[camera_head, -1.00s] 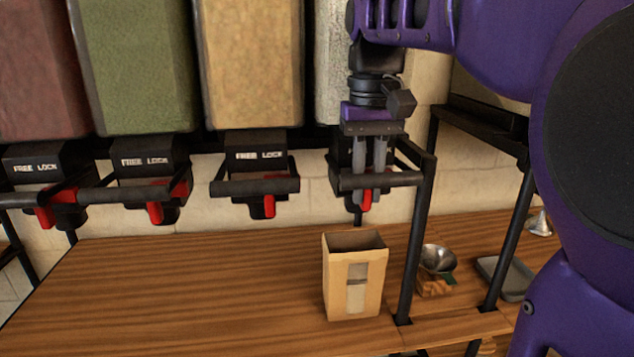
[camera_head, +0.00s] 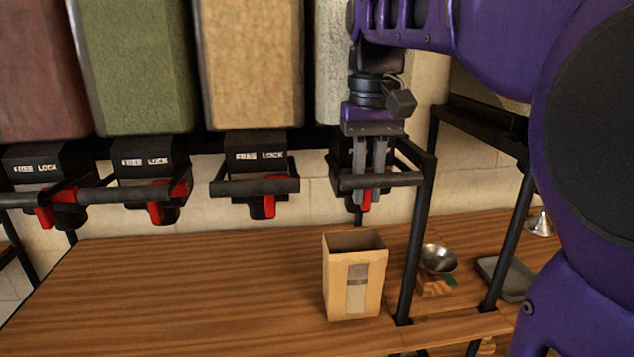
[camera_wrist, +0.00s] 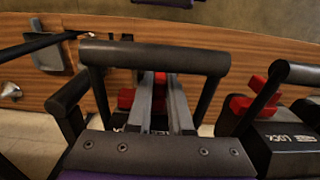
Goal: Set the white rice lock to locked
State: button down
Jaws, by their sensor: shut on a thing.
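The white rice dispenser (camera_head: 330,70) is the rightmost one in the head view, with my arm covering much of it. Its red lock (camera_head: 367,200) sits low on the black outlet, behind a black bar handle (camera_head: 400,180). My gripper (camera_head: 367,192) points down at this outlet, with its grey fingers at the handle. In the wrist view, my gripper (camera_wrist: 161,85) has its fingers passing under the handle bar (camera_wrist: 155,56), shut on the red lock (camera_wrist: 126,98). The fingers partly hide the lock, and its exact setting cannot be read.
More dispensers with red locks stand to the left, the nearest one with yellowish grain (camera_head: 250,65). An open paper bag (camera_head: 354,290) stands on the wooden counter (camera_head: 190,290) below. A black rack post (camera_head: 417,240) and a metal scoop (camera_head: 438,259) are to the right.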

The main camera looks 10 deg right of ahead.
dwell(0.4)
jog(key=d+p, duration=0.1)
jog(key=d, duration=0.1)
jog(key=shift+d, duration=0.3)
jog(key=c, duration=0.8)
grip_release()
